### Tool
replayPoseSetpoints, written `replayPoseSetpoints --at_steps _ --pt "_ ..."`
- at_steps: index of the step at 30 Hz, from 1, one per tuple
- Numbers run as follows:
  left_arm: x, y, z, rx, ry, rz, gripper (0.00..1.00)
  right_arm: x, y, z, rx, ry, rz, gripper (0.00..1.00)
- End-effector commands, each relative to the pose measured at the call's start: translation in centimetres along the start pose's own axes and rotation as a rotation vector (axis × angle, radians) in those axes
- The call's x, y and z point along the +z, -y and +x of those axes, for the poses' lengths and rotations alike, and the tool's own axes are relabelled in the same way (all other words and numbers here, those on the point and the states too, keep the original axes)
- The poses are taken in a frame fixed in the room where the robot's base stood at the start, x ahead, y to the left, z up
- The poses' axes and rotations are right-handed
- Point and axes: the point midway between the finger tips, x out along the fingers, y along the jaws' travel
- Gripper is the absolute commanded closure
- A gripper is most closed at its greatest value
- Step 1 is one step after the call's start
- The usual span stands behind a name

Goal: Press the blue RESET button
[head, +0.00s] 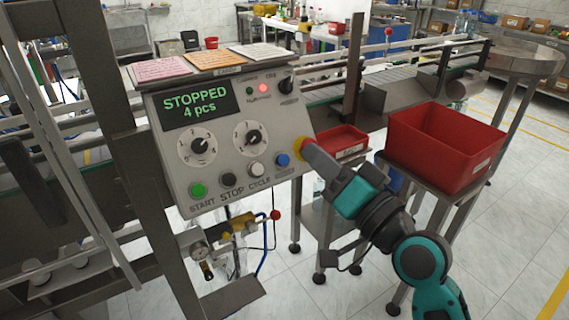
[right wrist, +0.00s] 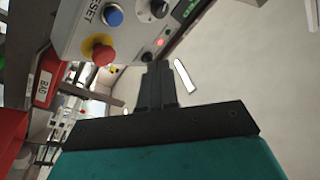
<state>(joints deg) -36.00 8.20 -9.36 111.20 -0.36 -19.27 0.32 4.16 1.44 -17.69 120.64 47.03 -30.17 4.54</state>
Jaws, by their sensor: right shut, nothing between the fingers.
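The blue RESET button (head: 282,160) sits at the lower right of the grey control panel (head: 222,130) in the head view. It also shows in the right wrist view (right wrist: 113,16), beside part of the word RESET. A red emergency knob on a yellow base (head: 300,147) is just right of it; its red top shows in the right wrist view (right wrist: 102,54). My right gripper (head: 308,146) is shut and empty, its tip in front of the yellow base in the head view. In the right wrist view the shut fingers (right wrist: 157,70) are apart from the blue button. My left gripper is not in view.
The panel display reads STOPPED, 4 pcs. Green (head: 197,190), black (head: 228,180) and white (head: 256,169) buttons line the panel's lower edge. A large red bin (head: 440,150) and a small red tray (head: 340,143) stand to the right. A conveyor (head: 400,85) runs behind.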

Motion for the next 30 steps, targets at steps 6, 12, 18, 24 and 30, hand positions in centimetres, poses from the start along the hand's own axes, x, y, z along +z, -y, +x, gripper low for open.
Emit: replayPoseSetpoints --at_steps 6,12,18,24,30 --pt "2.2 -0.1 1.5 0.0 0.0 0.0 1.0 2.0 -1.9 2.2 -0.001 -0.001 0.001 1.0" --pt "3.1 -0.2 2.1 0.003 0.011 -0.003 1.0 3.0 -2.9 3.8 -0.001 0.001 0.001 1.0" --pt "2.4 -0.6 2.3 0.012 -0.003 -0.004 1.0 3.4 -3.3 4.5 -0.001 0.001 0.0 1.0" --pt "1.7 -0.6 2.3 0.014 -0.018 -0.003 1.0 3.4 -3.3 4.6 -0.001 0.001 0.001 1.0" --pt "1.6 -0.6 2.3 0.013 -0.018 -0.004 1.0 3.4 -3.3 4.6 -0.001 0.001 0.001 1.0"
